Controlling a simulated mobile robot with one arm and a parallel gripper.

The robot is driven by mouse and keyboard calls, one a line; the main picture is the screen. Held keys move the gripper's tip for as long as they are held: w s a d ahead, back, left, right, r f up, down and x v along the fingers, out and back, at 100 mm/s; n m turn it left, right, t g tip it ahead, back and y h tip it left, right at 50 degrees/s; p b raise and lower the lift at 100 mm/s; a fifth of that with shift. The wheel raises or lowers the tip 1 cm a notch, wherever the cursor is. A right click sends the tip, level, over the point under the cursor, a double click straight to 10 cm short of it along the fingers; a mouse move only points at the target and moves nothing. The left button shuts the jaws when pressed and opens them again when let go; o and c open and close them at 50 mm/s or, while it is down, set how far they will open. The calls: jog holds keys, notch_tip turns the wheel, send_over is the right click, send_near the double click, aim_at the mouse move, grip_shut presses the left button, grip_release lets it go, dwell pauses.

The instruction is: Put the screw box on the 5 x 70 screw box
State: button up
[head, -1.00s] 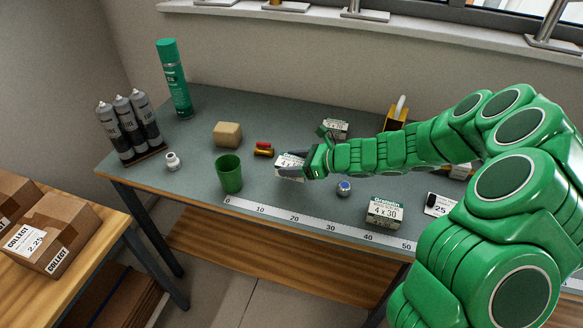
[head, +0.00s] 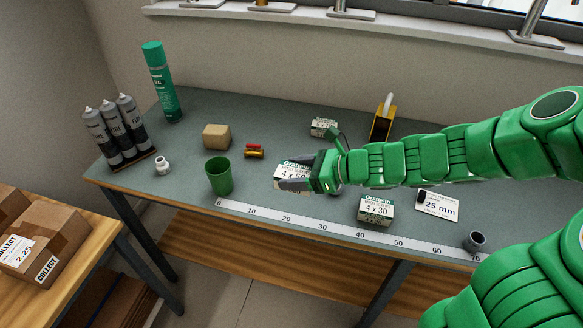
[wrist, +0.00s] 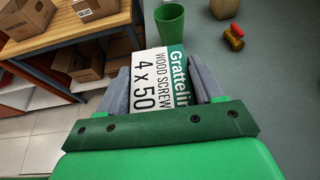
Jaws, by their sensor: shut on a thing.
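My gripper (head: 300,180) is shut on a white and green screw box (head: 291,173) marked 4 x 50, above the middle of the bench. In the wrist view the box (wrist: 152,75) sits between the two grey fingers, its label facing the camera. I cannot tell how high it is above the bench. A similar box (head: 323,127) stands behind my gripper near the back; its size print is too small to read. Another box (head: 376,212), marked 4 x 30, stands at the front. No label that I can read says 5 x 70.
A green cup (head: 219,177), a red and yellow item (head: 254,151) and a tan block (head: 216,136) are left of my gripper. A yellow holder (head: 383,122) stands at the back. A scale strip (head: 320,227) runs along the front.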

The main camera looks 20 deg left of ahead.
jog(key=shift+s+d+r, duration=0.1)
jog(key=shift+s+r, duration=0.05)
jog(key=shift+w+d, duration=0.1)
jog(key=shift+w, duration=0.1)
jog(key=w+d+r+m+t, duration=0.2)
jog(key=w, duration=1)
jog(key=w+d+r+m+t, duration=0.2)
jog(key=w+d+r+t, duration=0.1)
jog(key=w, duration=0.9)
jog(key=h, duration=0.1)
send_over(325, 123)
jog(key=s, duration=0.2)
jog(key=f, duration=0.8)
jog(key=shift+w+d, duration=0.15)
jog(key=shift+w, duration=0.05)
jog(key=shift+w+a+f, duration=0.2)
jog(key=shift+w+f, duration=0.65)
jog(key=shift+f, duration=1.7)
jog(key=shift+f, duration=0.15)
